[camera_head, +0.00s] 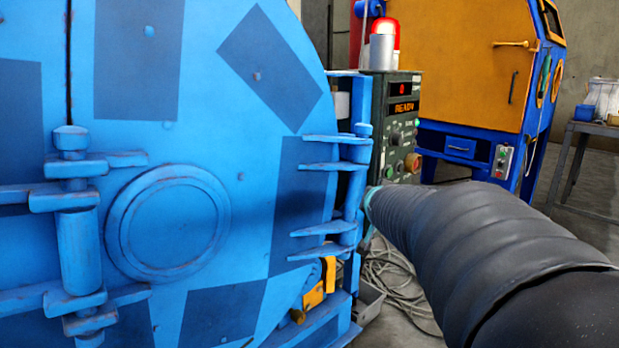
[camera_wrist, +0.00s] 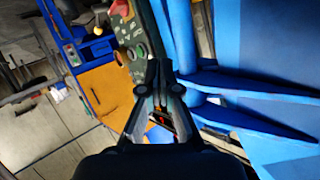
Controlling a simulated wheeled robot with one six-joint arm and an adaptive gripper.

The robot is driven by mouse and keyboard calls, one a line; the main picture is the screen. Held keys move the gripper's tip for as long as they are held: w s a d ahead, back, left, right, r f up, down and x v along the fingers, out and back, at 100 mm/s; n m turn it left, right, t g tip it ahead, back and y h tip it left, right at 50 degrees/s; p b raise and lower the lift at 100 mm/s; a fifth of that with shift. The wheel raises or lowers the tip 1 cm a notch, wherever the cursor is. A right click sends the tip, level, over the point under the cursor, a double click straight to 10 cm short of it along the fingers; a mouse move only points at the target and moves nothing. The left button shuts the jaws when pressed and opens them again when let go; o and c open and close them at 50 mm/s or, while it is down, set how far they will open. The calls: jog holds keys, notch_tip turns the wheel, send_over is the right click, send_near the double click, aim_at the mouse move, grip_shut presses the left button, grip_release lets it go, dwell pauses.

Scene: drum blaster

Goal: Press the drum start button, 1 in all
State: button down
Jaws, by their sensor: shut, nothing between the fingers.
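The dark control panel (camera_head: 378,135) stands right of the blue drum in the head view, with a small red display and an orange one reading READY. A green button (camera_head: 388,171) is low on its face, left of a larger red knob (camera_head: 412,162). The wrist view shows the panel (camera_wrist: 137,28) tilted, with the red knob (camera_wrist: 119,7) at the top and small round buttons below. My gripper (camera_wrist: 157,64) is shut and empty in front of the panel; contact cannot be told. In the head view my sleeved arm hides the gripper.
The large blue drum machine (camera_head: 270,130) fills the left, its hinge brackets (camera_head: 335,152) projecting close to the panel. A red beacon (camera_head: 385,28) stands above the panel. An orange and blue cabinet (camera_head: 460,75) is behind. Loose cables (camera_head: 395,275) lie on the floor.

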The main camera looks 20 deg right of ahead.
aim_at(388, 172)
jog(key=w+d+f+m+t+h+b, duration=0.1)
jog(key=w+d, duration=0.3)
jog(key=d, duration=0.7)
jog(key=w+d+f+m+t+h+b, duration=0.1)
jog(key=w+d+m+t+b, duration=0.1)
jog(key=d, duration=0.9)
jog(key=shift+w+d+f+m+t, duration=0.25)
jog(key=shift+w+d+m+t, duration=0.15)
jog(key=shift+w+t, duration=0.65)
jog(key=shift+s+a, duration=0.1)
jog(key=w+a, duration=0.3)
jog(key=w, duration=0.5)
jog(key=shift+a+b, duration=0.2)
jog(key=shift+b, duration=0.2)
jog(key=shift+w, duration=0.2)
jog(key=shift+w+a, duration=0.15)
jog(key=shift+w, duration=0.05)
